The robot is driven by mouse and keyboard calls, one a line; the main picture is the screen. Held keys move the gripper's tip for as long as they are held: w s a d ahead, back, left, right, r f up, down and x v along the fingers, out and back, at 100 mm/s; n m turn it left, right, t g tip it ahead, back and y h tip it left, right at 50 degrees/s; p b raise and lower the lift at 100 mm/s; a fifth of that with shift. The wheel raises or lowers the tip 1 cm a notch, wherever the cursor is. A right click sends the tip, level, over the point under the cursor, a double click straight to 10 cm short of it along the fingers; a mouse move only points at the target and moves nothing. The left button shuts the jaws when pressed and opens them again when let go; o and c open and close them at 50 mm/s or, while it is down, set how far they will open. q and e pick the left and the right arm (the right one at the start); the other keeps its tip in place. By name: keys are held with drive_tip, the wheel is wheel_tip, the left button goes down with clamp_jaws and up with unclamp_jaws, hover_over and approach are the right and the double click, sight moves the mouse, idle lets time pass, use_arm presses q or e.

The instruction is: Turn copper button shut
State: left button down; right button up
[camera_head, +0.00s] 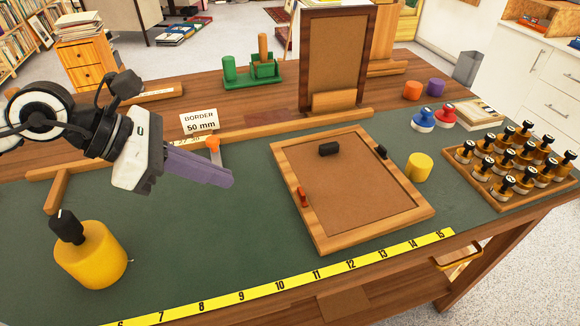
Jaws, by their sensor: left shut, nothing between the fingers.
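A wooden frame (355,229) lies flat on the green mat, with a brown backing board (350,190) inside it. The small copper-red button (303,197) is on the frame's left rail, its long side looking roughly in line with the rail. A black piece (329,149) is near the frame's top edge, and a smaller black piece (381,152) is at the right rail. My left gripper (231,182), with purple fingers, is shut and empty. It is above the mat, left of the frame and apart from the button. My right gripper is not in view.
A yellow tape (280,284) runs along the front. A yellow cylinder with a black top (90,255) stands front left, another yellow cylinder (419,167) right of the frame. A tray (508,203) of stamps is far right. An upright frame (333,60) stands behind.

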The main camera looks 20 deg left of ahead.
use_arm(q)
drive_tip(key=p, duration=0.2)
approach(298, 193)
drive_tip(key=f, duration=0.4)
drive_tip(key=shift+d, duration=0.3)
drive_tip(key=shift+w+d+r+p, duration=0.15)
drive_tip(key=shift+w+d+p, duration=0.15)
drive_tip(key=shift+w+d, duration=0.8)
drive_tip(key=shift+d, duration=0.25)
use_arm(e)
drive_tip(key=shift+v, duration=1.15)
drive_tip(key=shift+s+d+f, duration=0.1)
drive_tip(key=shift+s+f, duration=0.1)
use_arm(q)
drive_tip(key=shift+w+a+m, duration=0.1)
drive_tip(key=shift+w+m, duration=0.05)
drive_tip(key=shift+m, duration=0.15)
drive_tip(key=shift+b, duration=0.35)
drive_tip(key=shift+w+g, duration=0.1)
drive_tip(key=shift+g, duration=0.2)
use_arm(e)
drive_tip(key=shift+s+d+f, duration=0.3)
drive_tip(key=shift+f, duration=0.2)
